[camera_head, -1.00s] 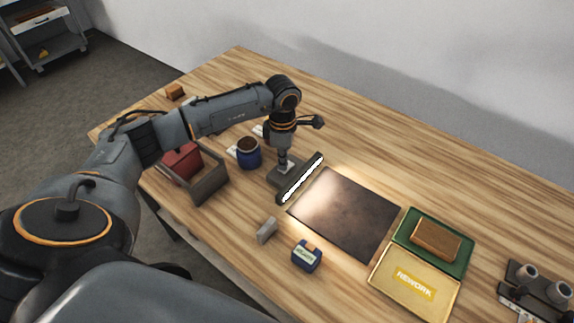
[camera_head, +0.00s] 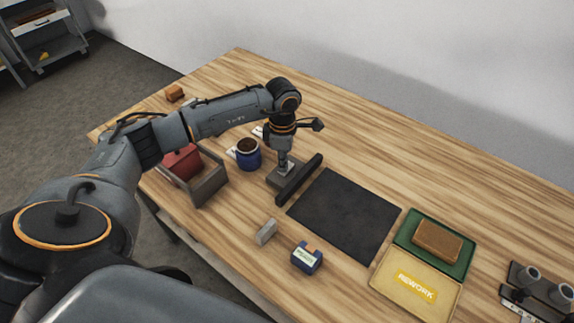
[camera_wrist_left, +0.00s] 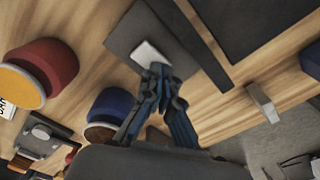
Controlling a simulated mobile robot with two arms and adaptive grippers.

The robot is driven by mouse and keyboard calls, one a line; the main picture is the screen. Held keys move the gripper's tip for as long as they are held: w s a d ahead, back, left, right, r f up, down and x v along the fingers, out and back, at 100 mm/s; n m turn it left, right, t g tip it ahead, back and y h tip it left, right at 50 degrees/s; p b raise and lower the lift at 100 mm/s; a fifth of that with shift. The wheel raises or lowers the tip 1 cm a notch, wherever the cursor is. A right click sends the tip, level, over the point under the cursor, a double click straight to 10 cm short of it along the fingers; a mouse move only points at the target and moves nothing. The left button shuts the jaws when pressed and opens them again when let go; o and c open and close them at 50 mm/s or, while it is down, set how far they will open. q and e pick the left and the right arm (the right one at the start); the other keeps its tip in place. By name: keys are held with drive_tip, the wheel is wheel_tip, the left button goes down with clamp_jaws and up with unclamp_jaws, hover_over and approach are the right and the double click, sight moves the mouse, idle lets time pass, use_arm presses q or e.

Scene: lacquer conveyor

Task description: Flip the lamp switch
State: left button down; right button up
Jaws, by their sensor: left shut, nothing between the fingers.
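The lamp (camera_head: 300,179) is a dark bar on a grey base, standing at the left edge of a black mat (camera_head: 345,213). The bar is dark and unlit. My left gripper (camera_head: 284,168) points down over the lamp base. In the left wrist view the closed fingertips (camera_wrist_left: 158,72) are at the pale switch (camera_wrist_left: 150,55) on the grey base (camera_wrist_left: 125,38), touching or just above it. The fingers hold nothing. In the head view the gripper hides most of the switch. My right gripper is not in view.
A blue jar (camera_head: 248,155) and a grey box with a red item (camera_head: 182,160) stand left of the lamp. A small grey block (camera_head: 266,231) and a blue holder (camera_head: 307,257) lie in front. Green (camera_head: 458,266) and yellow REWORK (camera_head: 402,287) trays are at right.

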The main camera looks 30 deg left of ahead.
use_arm(q)
drive_tip(key=shift+r+p, duration=1.65)
drive_tip(key=shift+r, duration=1.65)
drive_tip(key=shift+s+f, duration=0.1)
